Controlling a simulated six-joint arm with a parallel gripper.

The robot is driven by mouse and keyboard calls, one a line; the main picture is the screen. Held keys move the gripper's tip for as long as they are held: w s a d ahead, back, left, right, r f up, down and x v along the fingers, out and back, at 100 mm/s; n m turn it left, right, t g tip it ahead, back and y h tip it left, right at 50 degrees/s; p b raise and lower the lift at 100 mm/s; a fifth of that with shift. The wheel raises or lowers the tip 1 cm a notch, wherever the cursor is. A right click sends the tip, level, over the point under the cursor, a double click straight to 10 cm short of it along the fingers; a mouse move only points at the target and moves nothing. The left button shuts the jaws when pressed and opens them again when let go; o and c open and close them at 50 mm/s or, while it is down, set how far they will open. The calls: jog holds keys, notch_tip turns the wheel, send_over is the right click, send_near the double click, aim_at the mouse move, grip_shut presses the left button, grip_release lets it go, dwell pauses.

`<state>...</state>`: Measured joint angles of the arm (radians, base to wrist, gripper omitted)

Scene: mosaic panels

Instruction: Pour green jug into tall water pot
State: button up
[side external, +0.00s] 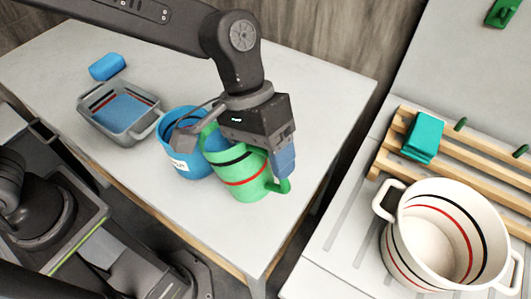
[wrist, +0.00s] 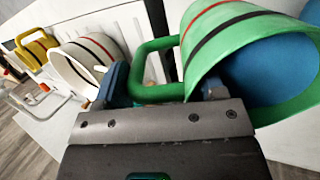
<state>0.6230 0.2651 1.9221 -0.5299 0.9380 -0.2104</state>
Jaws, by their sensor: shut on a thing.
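The green jug (side external: 240,177), with red and black bands, is at the right part of the grey table, close against a blue pot (side external: 180,150) with a white label too small to read. My gripper (side external: 282,168) is shut on the jug's handle side. In the wrist view my gripper (wrist: 160,88) has the green handle between its blue fingers, and the jug (wrist: 215,40) shows a blue surface within its rim. A white two-handled pot (side external: 398,240) with red and black bands stands at lower right. I cannot tell which pot is the tall water pot.
A grey tray (side external: 118,132) with blue inside and a blue block (side external: 107,66) are at the table's left. A wooden rack (side external: 463,170) with a teal block (side external: 424,139) lies behind the white pot. A gap separates the table from the right surface.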

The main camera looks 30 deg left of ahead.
jog(key=shift+w+a+r+h, duration=0.1)
jog(key=shift+a+r+h, duration=1.3)
jog(key=shift+a+r, duration=0.25)
dwell(2.6)
jog(key=shift+w+a+r+h, duration=0.1)
jog(key=shift+a+r+h, duration=1.1)
jog(key=shift+r+h, duration=0.35)
dwell(2.2)
